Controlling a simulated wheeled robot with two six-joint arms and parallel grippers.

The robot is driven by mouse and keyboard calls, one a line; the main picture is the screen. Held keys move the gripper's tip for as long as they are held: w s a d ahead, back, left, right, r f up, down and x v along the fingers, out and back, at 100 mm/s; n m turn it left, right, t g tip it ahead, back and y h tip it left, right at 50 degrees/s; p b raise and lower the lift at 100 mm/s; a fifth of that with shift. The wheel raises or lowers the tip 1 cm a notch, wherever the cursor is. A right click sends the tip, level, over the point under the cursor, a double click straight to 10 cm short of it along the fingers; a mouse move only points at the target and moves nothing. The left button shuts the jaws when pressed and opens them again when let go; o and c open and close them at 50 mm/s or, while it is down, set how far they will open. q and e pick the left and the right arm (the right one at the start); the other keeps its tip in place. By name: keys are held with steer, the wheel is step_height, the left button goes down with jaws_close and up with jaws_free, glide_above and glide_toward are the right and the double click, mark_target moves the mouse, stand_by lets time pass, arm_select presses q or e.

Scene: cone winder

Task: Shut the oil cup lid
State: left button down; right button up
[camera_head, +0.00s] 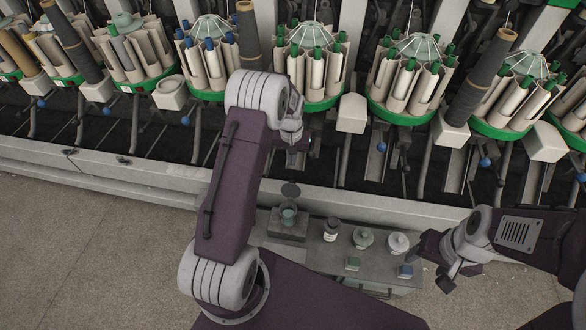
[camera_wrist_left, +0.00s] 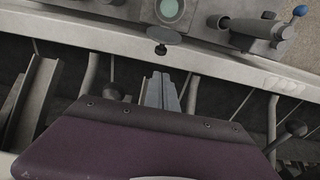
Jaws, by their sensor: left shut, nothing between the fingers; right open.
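The oil cup (camera_head: 288,211) stands on a grey block on the low bench in the head view, with a greenish inside. Its dark round lid (camera_head: 290,190) is raised, standing open on the machine side of the cup. In the left wrist view the cup's open mouth (camera_wrist_left: 170,9) is at the top edge, with the lid (camera_wrist_left: 162,35) just below it. My left gripper (camera_head: 297,152) is shut and empty, on the machine side of the lid and apart from it. Its fingers (camera_wrist_left: 162,92) point toward the lid. My right gripper (camera_head: 446,283) is open at the bench's right end.
The winder's pale rail (camera_head: 130,174) runs behind the bench. Cone carousels (camera_head: 312,70) line the back. Open floor lies at the left.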

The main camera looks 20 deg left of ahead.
mark_target(292, 188)
arm_select(q)
step_height(292, 188, down, 9)
steer(key=b, duration=0.3)
steer(key=shift+w, duration=0.3)
